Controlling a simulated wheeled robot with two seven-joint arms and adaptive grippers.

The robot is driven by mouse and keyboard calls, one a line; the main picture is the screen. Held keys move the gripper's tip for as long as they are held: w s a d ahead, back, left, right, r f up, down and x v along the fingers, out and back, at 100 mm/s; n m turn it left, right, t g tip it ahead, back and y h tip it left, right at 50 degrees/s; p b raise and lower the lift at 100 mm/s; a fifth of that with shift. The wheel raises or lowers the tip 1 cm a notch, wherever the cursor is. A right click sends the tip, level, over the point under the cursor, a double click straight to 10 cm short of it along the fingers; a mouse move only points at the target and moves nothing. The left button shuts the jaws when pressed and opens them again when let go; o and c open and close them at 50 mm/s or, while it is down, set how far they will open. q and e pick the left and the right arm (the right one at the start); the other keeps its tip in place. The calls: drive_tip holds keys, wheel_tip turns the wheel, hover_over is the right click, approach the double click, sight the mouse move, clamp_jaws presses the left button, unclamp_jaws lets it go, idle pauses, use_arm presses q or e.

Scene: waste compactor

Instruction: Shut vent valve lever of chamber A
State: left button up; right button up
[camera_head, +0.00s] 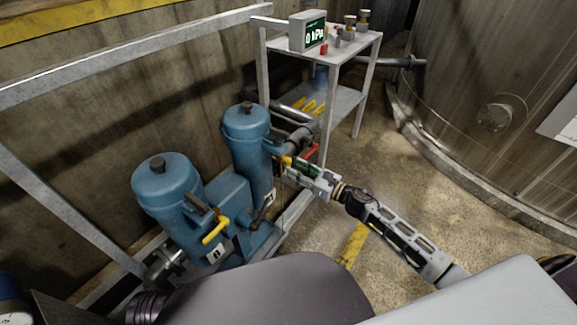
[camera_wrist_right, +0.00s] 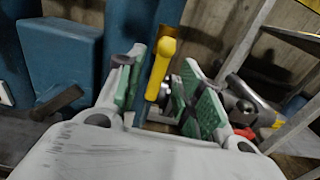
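Two blue cylindrical chambers stand side by side in the head view: a nearer one (camera_head: 168,190) and a farther one (camera_head: 246,130). Their small white labels are too small to read surely. A yellow lever (camera_head: 215,231) shows on the nearer unit. Another yellow lever (camera_head: 287,160) is on the farther one, at my right gripper's tips. My right gripper (camera_head: 296,170) is open. In the right wrist view the yellow lever (camera_wrist_right: 160,68) stands between the green-padded fingers of the gripper (camera_wrist_right: 162,95), with gaps beside it. My left gripper is out of view.
A metal stand (camera_head: 345,50) with a pressure display (camera_head: 308,32) reading 0 hPa is behind the gripper. A red handle (camera_head: 310,150) and grey pipes are close to it. A large metal tank (camera_head: 480,90) stands at the right. Concrete floor (camera_head: 400,170) between is clear.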

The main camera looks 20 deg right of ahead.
sight(288, 165)
drive_tip(key=shift+x, duration=2.15)
clamp_jaws()
